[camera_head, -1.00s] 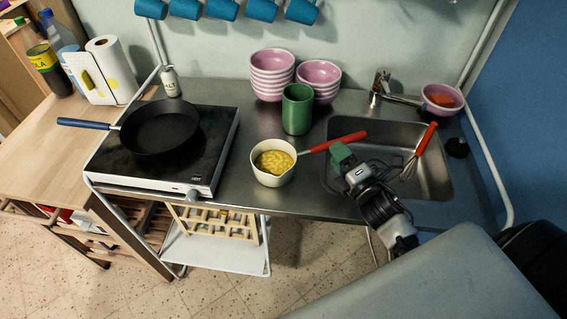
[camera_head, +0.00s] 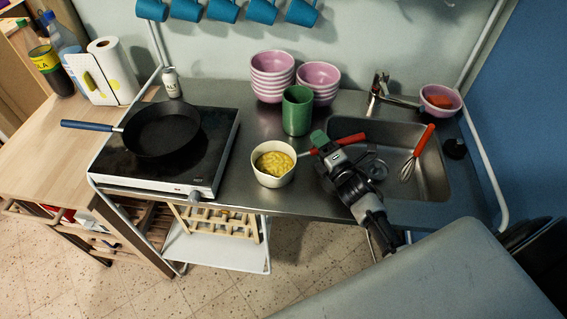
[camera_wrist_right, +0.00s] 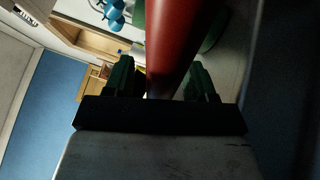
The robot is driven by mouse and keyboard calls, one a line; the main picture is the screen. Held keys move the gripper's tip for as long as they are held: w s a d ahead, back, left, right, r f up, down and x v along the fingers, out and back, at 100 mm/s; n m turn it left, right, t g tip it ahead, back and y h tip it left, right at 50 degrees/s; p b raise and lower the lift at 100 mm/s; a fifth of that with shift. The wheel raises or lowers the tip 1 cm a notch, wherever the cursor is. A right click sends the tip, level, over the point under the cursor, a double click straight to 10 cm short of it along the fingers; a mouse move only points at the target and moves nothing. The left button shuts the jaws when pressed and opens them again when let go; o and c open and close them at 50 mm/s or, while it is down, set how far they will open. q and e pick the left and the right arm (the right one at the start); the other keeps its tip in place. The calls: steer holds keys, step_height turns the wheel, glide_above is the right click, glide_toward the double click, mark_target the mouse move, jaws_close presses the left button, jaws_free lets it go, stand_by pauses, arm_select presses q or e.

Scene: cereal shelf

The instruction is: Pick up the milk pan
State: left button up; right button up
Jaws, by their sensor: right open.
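The milk pan (camera_head: 272,178) is a small cream-white pan with yellow food in it. It stands on the steel counter, and its red handle (camera_head: 349,138) points right toward the sink. My right gripper (camera_head: 320,141) is at the handle, with its green fingers open. In the right wrist view the red handle (camera_wrist_right: 181,40) runs between the two fingers of my right gripper (camera_wrist_right: 158,80), and the jaws are not closed on it. The arm covers part of the handle in the head view. My left gripper is not in view.
A black frying pan (camera_head: 161,130) sits on the hob (camera_head: 215,150) to the left. A green cup (camera_head: 297,112) and stacked pink bowls (camera_head: 272,75) stand behind the milk pan. The sink (camera_head: 437,185) is to the right, with a red-handled whisk (camera_head: 418,150) in it.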

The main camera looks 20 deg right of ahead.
steer(key=shift+c, duration=0.3)
jaws_close()
steer(key=shift+r, duration=0.1)
steer(key=shift+r, duration=0.15)
